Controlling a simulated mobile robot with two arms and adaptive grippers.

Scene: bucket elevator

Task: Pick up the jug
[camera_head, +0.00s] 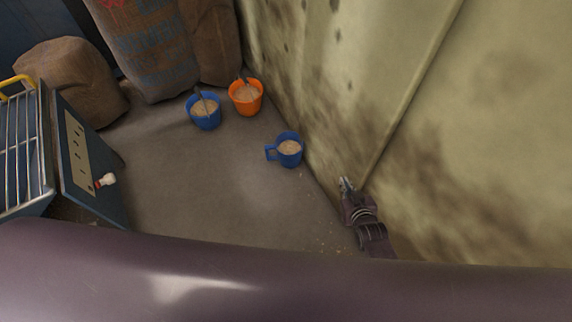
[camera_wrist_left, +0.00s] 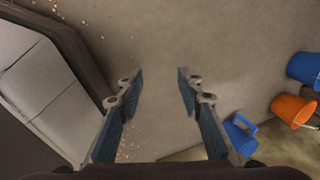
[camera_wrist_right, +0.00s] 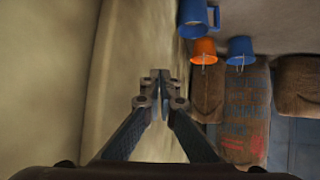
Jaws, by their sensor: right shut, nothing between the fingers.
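The jug (camera_head: 287,152) is blue with a side handle and stands upright on the floor close to the pale wall, holding light-brown grainy stuff. It also shows in the right wrist view (camera_wrist_right: 196,14) at the top and in the left wrist view (camera_wrist_left: 241,134) at lower right. My right gripper (camera_head: 346,184) is beside the wall, right of and nearer than the jug, apart from it. In the right wrist view its fingers (camera_wrist_right: 160,76) are together and empty. My left gripper (camera_wrist_left: 159,76) shows only in its wrist view, fingers apart and empty; the jug lies outside them.
A blue bucket (camera_head: 205,116) and an orange bucket (camera_head: 246,105), each with a scoop or handle sticking out, stand behind the jug. Sacks (camera_head: 150,50) stand at the back. A blue machine (camera_head: 90,160) is at left. The pale stained wall (camera_head: 440,130) bounds the right. Floor left of the jug is clear.

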